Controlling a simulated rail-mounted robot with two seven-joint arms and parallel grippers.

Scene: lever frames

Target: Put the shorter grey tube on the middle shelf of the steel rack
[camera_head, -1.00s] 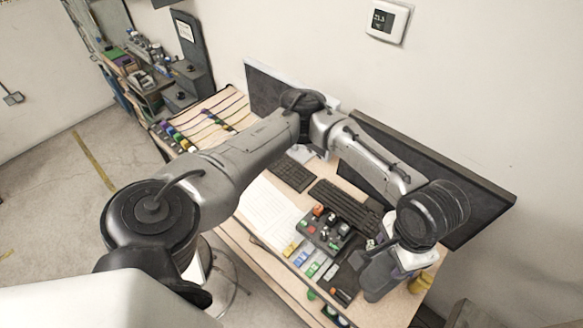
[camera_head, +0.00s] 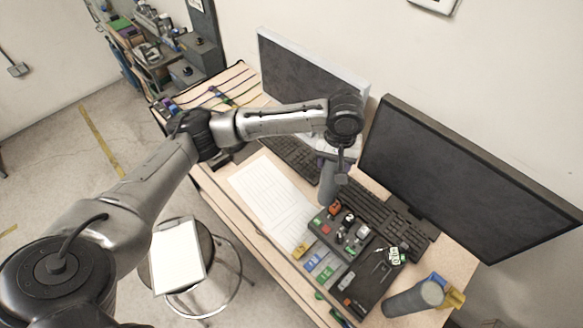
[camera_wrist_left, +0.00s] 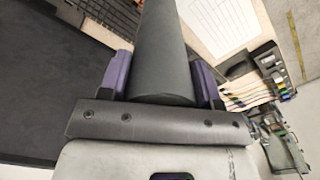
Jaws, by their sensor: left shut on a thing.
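My left gripper (camera_head: 333,158) is shut on a grey tube (camera_head: 328,186) and holds it over the desk, beside the keyboards. In the left wrist view the same tube (camera_wrist_left: 160,45) sits between the two purple fingers (camera_wrist_left: 162,82). A second grey tube (camera_head: 413,299) lies at the desk's right end, beside a yellow object. I cannot tell surely from these views which tube is shorter. A rack with loaded shelves (camera_head: 158,66) stands at the far left; its middle shelf is hard to make out. My right gripper is not in view.
Two monitors (camera_head: 455,175) stand along the back of the desk. A black panel with switches (camera_head: 340,235), keyboards (camera_head: 375,212) and paper sheets (camera_head: 272,195) cover its middle. A round stool (camera_head: 205,245) with a white board stands in front. Floor is open at left.

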